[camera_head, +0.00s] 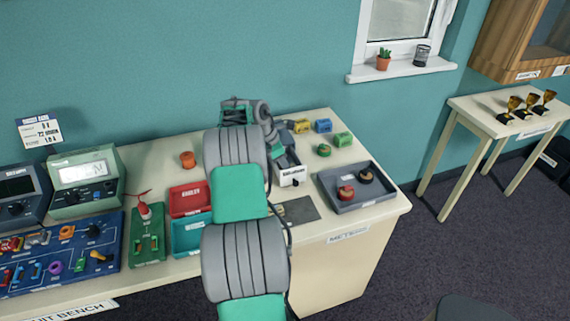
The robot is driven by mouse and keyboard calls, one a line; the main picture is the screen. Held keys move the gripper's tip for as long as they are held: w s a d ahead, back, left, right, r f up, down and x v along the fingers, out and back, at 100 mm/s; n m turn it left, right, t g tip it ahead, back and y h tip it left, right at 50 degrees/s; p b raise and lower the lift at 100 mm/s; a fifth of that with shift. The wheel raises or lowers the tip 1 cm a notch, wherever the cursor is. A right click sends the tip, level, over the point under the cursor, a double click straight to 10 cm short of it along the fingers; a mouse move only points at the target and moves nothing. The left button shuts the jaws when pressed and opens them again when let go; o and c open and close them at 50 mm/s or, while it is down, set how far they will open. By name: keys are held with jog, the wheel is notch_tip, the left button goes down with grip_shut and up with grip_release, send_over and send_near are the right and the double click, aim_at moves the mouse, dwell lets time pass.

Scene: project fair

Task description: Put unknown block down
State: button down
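My gripper is at the far end of my grey and green arm, over the back part of the bench (315,118). Its fingers are hidden or too small to make out, so I cannot tell if it holds anything. Just below the wrist is a small white-fronted box (292,177) with a dark label I cannot read. I cannot tell whether it is the unknown block, or whether it is held or standing on the bench. Yellow (300,126), blue (323,126) and green (343,139) blocks stand at the back right.
A grey tray (330,187) holds a red and a dark round piece. A dark flat plate (300,210) lies left of it. A red bin (188,199) and a teal bin (188,236) stand left of my arm. Meters and a blue circuit board (100,220) fill the left.

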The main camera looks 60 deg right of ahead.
jog(key=shift+f, duration=0.1)
jog(key=c, duration=1.4)
grip_release()
jog(key=shift+c, duration=0.2)
